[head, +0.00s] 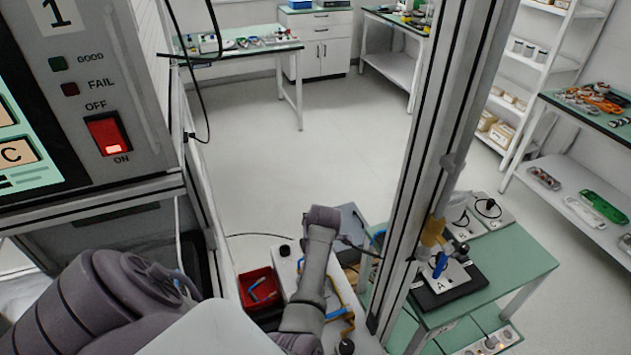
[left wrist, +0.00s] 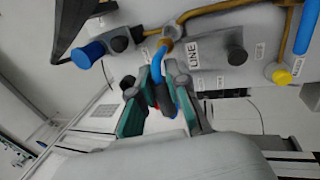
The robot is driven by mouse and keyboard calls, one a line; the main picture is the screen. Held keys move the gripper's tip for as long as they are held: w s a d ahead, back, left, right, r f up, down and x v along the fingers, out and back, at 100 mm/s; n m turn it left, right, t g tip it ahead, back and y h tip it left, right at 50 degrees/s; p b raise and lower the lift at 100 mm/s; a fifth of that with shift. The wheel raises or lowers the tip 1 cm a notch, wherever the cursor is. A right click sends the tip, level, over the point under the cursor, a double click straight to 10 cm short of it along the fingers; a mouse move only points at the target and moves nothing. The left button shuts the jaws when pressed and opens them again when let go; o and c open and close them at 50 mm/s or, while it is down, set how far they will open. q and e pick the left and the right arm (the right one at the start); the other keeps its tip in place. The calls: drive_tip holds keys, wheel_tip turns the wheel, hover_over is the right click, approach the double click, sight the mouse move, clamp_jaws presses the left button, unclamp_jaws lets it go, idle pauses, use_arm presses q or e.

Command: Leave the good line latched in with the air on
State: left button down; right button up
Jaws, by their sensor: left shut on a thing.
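In the left wrist view my left gripper (left wrist: 163,82) has its two teal-padded fingers closed on a blue line (left wrist: 156,66). The line's upper end meets a brass fitting (left wrist: 172,36) on a grey panel (left wrist: 215,42), beside a LINE label. I cannot tell whether it is latched there. Its lower end is hidden between the fingers. In the head view the brass-piped panel (head: 288,262) stands at the bottom centre, partly behind my grey arm link. My right gripper is not in view.
A red bin (head: 244,287) with blue pieces stands left of the panel. A tester with GOOD and FAIL lamps and a lit red switch (head: 108,135) is at upper left. An upright post (head: 425,150) separates the panel from a green table (head: 515,262). The floor beyond is clear.

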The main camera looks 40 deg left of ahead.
use_arm(q)
drive_tip(key=shift+f, duration=0.4)
drive_tip(key=shift+w+f+b, duration=0.1)
drive_tip(key=shift+f+b, duration=0.25)
drive_tip(key=shift+b, duration=0.1)
drive_tip(key=shift+f, duration=0.25)
drive_tip(key=shift+f+b, duration=0.25)
drive_tip(key=shift+b, duration=0.05)
drive_tip(key=shift+f, duration=0.45)
drive_tip(key=shift+f+b, duration=0.5)
drive_tip(key=shift+b, duration=0.1)
drive_tip(key=c, duration=1.1)
unclamp_jaws()
